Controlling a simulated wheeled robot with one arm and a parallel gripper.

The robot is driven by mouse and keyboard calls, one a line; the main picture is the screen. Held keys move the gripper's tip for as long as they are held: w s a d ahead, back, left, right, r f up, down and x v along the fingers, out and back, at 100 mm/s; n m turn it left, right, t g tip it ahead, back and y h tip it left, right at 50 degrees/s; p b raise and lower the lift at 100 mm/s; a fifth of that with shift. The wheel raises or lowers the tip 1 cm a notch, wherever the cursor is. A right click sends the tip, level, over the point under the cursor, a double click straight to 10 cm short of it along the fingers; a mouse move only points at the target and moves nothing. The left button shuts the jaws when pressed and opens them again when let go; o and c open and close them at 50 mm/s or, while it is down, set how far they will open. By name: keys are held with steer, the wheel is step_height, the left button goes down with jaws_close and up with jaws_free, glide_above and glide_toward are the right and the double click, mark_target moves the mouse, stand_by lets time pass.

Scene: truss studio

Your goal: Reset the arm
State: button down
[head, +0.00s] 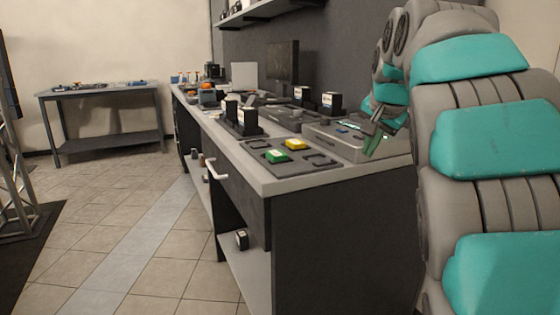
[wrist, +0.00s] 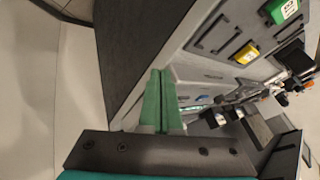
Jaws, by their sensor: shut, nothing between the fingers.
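My arm, grey with teal panels, fills the right side of the head view. My gripper (head: 378,140) hangs above the near right part of the long counter (head: 290,182), over a grey box-like unit (head: 335,143). In the wrist view my gripper (wrist: 160,72) shows as two green fingers pressed together with nothing between them. The fingertips lie over the counter's near edge in that picture. Whether they touch anything below is not clear.
A dark tray (head: 300,162) on the counter carries a green block (head: 276,156) and a yellow block (head: 295,144). Black holders (head: 240,123) and a dark monitor (head: 282,66) stand behind. A side table (head: 100,90) is at the far left. The tiled floor between is open.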

steer(key=s+a+f+n+g, duration=0.1)
steer(key=s+f+n+g, duration=0.1)
steer(key=s+f, duration=0.8)
steer(key=s+a+f+n+g, duration=0.2)
steer(key=s+f, duration=0.9)
steer(key=s, duration=0.6)
steer(key=s+a+f+n+g, duration=0.1)
steer(key=s+f+n+g, duration=0.3)
steer(key=s+f, duration=0.6)
steer(key=s, duration=0.4)
steer(key=shift+s+a+f+g, duration=0.25)
steer(key=shift+a+f+g, duration=0.05)
steer(key=shift+f+g, duration=0.1)
